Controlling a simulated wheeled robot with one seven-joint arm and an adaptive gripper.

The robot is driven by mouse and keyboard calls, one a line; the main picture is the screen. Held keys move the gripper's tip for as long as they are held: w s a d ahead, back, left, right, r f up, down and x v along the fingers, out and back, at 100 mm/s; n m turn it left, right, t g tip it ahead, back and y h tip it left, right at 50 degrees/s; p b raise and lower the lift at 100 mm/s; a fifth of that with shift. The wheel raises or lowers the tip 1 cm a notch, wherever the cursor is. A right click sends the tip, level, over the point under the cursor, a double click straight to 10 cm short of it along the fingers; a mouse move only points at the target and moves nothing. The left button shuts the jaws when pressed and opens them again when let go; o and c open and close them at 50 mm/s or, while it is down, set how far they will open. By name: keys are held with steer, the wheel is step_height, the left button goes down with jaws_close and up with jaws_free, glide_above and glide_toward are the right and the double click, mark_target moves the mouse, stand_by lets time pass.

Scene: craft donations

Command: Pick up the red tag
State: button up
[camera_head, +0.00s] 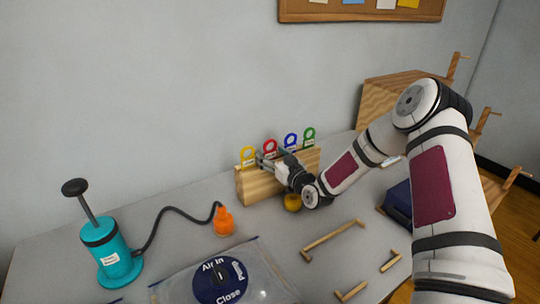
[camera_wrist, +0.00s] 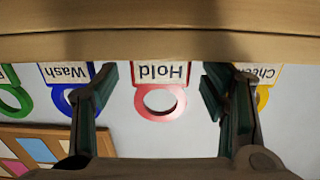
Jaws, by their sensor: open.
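The red tag (camera_head: 270,147) stands upright in the wooden block (camera_head: 250,187) on the table, between the yellow tag (camera_head: 248,156) and the blue tag (camera_head: 290,141). A green tag (camera_head: 309,137) stands at the right end. In the wrist view the red tag (camera_wrist: 160,102) appears upside down with the word "Hold". My gripper (camera_head: 264,160) is at the block, level with the tags. In the wrist view my open gripper (camera_wrist: 161,90) has one finger on each side of the red tag, with gaps visible on both sides. The blue tag (camera_wrist: 68,88) reads "Wash".
A teal pump (camera_head: 112,252) with a hose to an orange nozzle (camera_head: 224,221) stands at left. A clear bag (camera_head: 262,278) with a round valve lies in front. A yellow round object (camera_head: 292,202) sits below my gripper. Wooden handles (camera_head: 332,241) lie at right.

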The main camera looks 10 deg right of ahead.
steer(key=shift+w+a, duration=0.15)
steer(key=shift+w, duration=0.35)
steer(key=c, duration=0.9)
